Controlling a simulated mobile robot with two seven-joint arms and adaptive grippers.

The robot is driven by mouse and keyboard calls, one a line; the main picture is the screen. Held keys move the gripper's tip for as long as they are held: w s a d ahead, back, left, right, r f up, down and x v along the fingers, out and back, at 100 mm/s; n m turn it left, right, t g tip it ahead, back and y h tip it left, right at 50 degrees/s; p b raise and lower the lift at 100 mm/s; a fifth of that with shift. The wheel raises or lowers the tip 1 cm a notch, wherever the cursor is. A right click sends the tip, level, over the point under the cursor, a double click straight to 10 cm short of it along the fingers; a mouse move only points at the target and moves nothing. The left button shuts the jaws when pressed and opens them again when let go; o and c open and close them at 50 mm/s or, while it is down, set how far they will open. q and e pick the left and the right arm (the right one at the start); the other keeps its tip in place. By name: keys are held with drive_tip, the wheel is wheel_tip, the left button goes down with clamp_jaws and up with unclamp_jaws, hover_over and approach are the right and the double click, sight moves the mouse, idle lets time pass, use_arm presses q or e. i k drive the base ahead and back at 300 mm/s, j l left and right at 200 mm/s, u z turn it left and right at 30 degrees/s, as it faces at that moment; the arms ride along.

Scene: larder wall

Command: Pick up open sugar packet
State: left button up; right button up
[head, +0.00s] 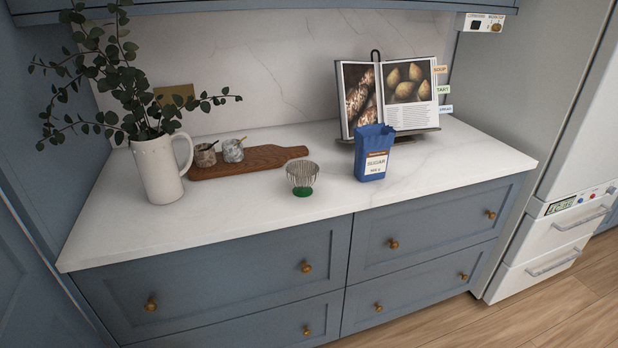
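The open sugar packet (374,153) is blue with a white label reading SUGAR. It stands upright on the white marble counter (250,214), right of the middle, in front of an open cookbook. Its top edge is open and jagged; its contents cannot be made out. Neither of my grippers shows in the head view.
A cookbook (411,93) on a stand is close behind the packet. Further left are a wooden board (255,160) with two small jars and a white jug (158,170) of leafy stems. The counter's right end is clear.

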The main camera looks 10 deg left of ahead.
sight(373, 143)
drive_tip(key=l+u, duration=0.1)
drive_tip(key=u, duration=0.35)
drive_tip(key=i+l+u, duration=0.1)
drive_tip(key=u, duration=0.35)
drive_tip(key=l+u, duration=0.15)
drive_tip(key=u, duration=0.3)
drive_tip(key=l+u, duration=0.3)
drive_tip(key=l, duration=0.15)
drive_tip(key=k+l+u, duration=0.1)
drive_tip(key=l+u, duration=0.2)
drive_tip(key=l, duration=0.15)
